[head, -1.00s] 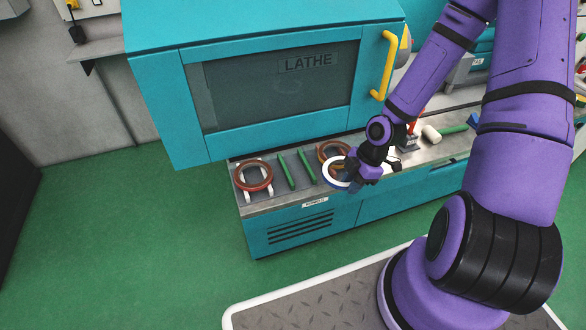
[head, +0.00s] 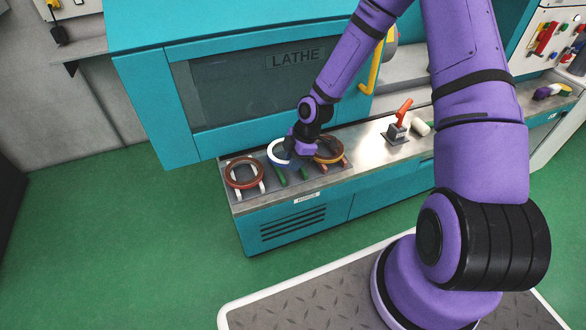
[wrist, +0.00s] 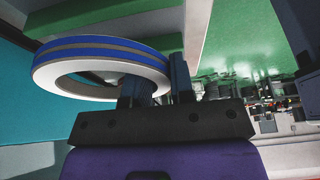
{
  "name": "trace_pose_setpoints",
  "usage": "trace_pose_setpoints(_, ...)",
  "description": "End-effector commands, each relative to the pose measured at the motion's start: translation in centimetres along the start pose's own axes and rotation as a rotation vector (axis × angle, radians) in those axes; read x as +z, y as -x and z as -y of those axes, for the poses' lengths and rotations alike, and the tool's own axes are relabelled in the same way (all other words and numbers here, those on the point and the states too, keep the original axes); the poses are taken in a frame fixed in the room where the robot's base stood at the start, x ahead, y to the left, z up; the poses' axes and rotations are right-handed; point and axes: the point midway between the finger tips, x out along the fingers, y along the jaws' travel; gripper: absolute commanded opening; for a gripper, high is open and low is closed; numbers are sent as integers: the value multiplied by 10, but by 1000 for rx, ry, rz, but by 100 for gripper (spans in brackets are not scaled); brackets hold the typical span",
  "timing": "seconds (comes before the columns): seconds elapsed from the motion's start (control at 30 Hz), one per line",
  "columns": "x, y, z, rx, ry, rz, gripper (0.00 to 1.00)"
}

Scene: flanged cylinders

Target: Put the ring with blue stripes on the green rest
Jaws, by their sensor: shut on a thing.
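The ring with blue stripes is white with blue bands in the wrist view (wrist: 100,48). In the head view the white ring (head: 271,152) is over the green rest. My gripper (head: 290,157) is shut on the ring's near right side. The green rest (head: 281,178) is two parallel green bars on the grey tray; the ring and gripper hide their far part. In the wrist view a green bar (wrist: 85,17) lies beyond the ring, and the ring looks apart from it. I cannot tell the exact height of the gap.
Left of the green rest, a brown ring (head: 243,185) lies on a white rest. Right of it, an orange-brown ring (head: 329,158) lies on a red rest. The lathe window (head: 265,90) rises behind. A red-handled lever (head: 399,125) and a white cylinder (head: 420,128) stand farther right.

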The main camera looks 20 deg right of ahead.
Motion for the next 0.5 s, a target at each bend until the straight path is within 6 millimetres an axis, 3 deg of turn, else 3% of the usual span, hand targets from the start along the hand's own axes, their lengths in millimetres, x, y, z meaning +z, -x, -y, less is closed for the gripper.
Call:
trace_pose_setpoints(0.3, 11, -30, 1, -2, -1, -1, 0)
trace_pose_setpoints(0.5, 12, -31, 0, 0, 0, 0, 0)
